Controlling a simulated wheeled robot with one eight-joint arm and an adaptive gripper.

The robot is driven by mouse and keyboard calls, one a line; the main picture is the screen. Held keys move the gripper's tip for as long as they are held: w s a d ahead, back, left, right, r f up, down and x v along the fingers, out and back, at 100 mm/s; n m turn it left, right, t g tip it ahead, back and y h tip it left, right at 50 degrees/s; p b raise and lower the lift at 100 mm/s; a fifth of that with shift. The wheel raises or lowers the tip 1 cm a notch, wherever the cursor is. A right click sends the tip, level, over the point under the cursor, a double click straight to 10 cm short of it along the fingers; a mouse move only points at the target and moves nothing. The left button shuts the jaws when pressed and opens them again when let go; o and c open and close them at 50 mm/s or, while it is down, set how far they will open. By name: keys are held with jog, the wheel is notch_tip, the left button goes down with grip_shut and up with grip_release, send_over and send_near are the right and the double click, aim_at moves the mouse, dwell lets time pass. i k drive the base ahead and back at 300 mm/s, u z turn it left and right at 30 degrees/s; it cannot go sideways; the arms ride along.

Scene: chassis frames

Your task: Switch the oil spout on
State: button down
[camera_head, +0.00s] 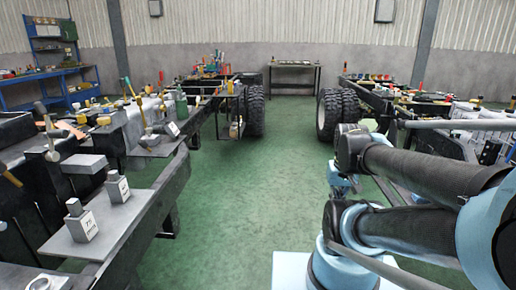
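I cannot pick out the oil spout with certainty among the many small parts here. A dark green bottle (181,106) stands farther back on the left chassis. My arm fills the lower right, with dark links and light blue joints. My gripper does not show, so its state and what it may hold are hidden.
A left chassis frame (171,184) and a right one lie along both sides, with tools and parts on top. Large wheels (328,115) stand farther back. A green floor aisle (250,190) between them is clear. A table (294,66) stands at the back wall, a blue workbench (45,72) back left.

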aim_at(178, 89)
jog(key=i, duration=1.35)
jog(key=u, duration=2)
jog(key=i, duration=0.8)
jog(key=z, duration=0.75)
